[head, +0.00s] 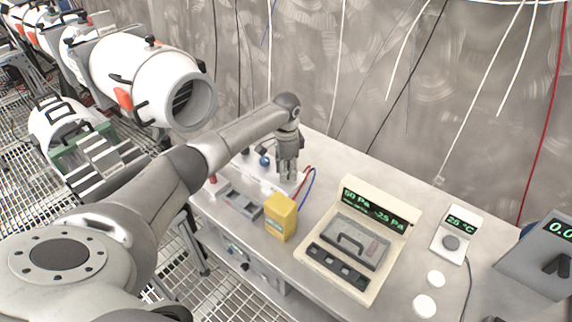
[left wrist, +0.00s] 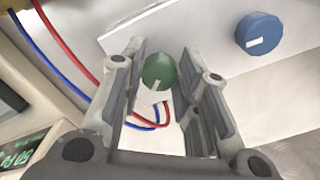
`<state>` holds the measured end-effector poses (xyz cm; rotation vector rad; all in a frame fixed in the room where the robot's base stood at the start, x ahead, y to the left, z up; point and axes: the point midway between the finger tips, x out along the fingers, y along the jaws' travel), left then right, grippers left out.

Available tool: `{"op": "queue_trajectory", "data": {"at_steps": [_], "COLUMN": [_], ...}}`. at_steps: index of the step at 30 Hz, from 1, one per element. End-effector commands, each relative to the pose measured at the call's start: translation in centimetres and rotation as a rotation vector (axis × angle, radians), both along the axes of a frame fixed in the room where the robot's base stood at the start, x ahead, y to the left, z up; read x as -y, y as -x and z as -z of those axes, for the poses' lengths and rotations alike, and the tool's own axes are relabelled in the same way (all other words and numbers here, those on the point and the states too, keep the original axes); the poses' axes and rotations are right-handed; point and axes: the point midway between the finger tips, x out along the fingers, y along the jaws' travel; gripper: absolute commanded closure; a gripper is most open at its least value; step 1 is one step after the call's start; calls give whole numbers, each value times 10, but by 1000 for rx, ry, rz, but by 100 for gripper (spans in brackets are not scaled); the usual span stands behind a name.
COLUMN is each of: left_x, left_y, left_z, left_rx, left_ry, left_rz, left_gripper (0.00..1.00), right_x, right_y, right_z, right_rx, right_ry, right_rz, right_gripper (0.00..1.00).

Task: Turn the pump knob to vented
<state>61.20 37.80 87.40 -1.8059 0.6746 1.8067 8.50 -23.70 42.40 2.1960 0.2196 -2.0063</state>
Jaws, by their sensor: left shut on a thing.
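A green knob (left wrist: 160,70) with a white pointer mark sits between the fingers of my left gripper (left wrist: 158,88) in the left wrist view. The mark points towards the bottom of that picture, slightly left. My left gripper (head: 287,176) points down at the white panel on the bench in the head view and is shut on the green knob, which it hides there. A blue knob (left wrist: 260,33) with a white mark is apart from the fingers; it also shows in the head view (head: 265,160). I cannot read any knob labels. My right gripper is not in view.
A yellow box (head: 281,217) stands in front of the gripper. Red and blue tubes run close by it. A cream instrument case (head: 343,280) with a green display and a small 28 °C meter (head: 456,232) stand to the right. Cables hang behind the bench.

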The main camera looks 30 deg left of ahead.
Motion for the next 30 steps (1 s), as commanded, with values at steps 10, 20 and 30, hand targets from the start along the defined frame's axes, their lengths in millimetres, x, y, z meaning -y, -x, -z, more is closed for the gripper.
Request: {"op": "queue_trajectory", "data": {"at_steps": [10, 20, 30], "left_x": [2, 3, 3], "left_y": [1, 1, 0], "left_z": [-5, -3, -1], "left_rx": [-2, -1, -1], "left_ry": [4, 3, 2], "left_rz": [-325, -607, -783], "left_gripper": [94, 94, 94], "right_x": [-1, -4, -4], "right_y": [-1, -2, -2], "right_z": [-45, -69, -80], "right_rx": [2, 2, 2], "right_ry": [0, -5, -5], "right_rz": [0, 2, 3], "right_gripper": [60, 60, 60]}}
